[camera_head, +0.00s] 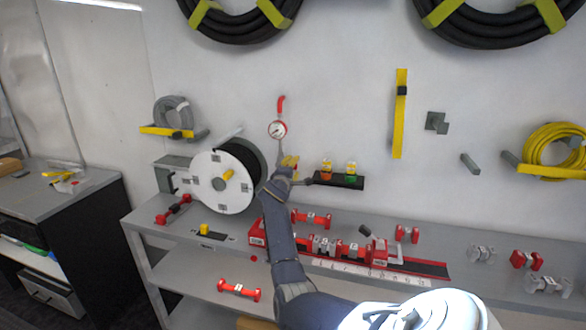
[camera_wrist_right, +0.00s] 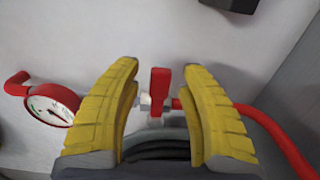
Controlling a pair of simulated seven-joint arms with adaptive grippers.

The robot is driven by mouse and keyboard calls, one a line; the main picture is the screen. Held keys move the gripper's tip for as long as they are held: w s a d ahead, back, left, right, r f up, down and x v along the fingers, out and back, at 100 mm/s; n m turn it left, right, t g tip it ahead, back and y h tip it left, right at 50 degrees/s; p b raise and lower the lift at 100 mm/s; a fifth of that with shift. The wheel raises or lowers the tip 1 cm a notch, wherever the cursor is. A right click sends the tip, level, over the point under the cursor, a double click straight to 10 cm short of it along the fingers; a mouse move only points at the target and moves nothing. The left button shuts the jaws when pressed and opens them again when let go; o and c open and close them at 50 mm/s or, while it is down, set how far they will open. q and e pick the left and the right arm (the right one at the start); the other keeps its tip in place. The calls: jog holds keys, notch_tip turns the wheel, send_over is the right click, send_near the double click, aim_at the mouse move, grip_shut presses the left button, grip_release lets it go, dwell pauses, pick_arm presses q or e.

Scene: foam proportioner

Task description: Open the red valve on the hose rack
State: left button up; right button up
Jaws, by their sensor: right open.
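The red valve handle (camera_wrist_right: 160,86) stands upright in the right wrist view, on a small metallic fitting with a red hose (camera_wrist_right: 270,128) running off to the right. My right gripper (camera_wrist_right: 161,70) is open, with its yellow fingers on either side of the handle and gaps visible on both sides. In the head view my right gripper (camera_head: 289,163) is up at the wall, just below a round pressure gauge (camera_head: 277,129); the valve is hidden there behind the gripper and arm. The gauge also shows left of the fingers in the wrist view (camera_wrist_right: 52,105). My left gripper is out of view.
A white hose reel (camera_head: 205,190) stands left of my right arm. A small black shelf (camera_head: 340,181) with two bottles is just right of the gripper. Red fittings (camera_head: 325,246) crowd the bench below. Coiled hoses hang above on the wall.

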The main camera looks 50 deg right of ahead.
aim_at(280, 148)
grip_shut()
dwell(0.3)
jog(key=shift+r, duration=0.15)
jog(key=n, duration=0.1)
jog(key=r+n, duration=0.1)
jog(key=n, duration=0.1)
jog(key=shift+r, duration=0.25)
jog(key=n, duration=0.1)
jog(key=r+n, duration=0.1)
jog(key=n, duration=0.1)
jog(key=w+r+n, duration=0.1)
jog(key=shift+a+r+n, duration=0.15)
jog(key=shift+a+n, duration=0.1)
jog(key=shift+n, duration=0.05)
jog(key=n, duration=0.1)
jog(key=w+r+n, duration=0.1)
jog(key=n, duration=0.1)
jog(key=w+a+r+n, duration=0.1)
jog(key=n, duration=0.1)
jog(key=shift+w, duration=0.15)
jog(key=shift+w+a+r+n, duration=0.15)
jog(key=shift+w+n, duration=0.25)
jog(key=shift+n, duration=0.5)
jog(key=shift+w+a+n, duration=0.2)
jog(key=shift+w+n, duration=0.2)
jog(key=shift+n, duration=0.5)
jog(key=shift+w+a+r+n, duration=0.15)
jog(key=shift+w+n, duration=0.25)
jog(key=shift+n, duration=0.5)
jog(key=shift+f, duration=0.1)
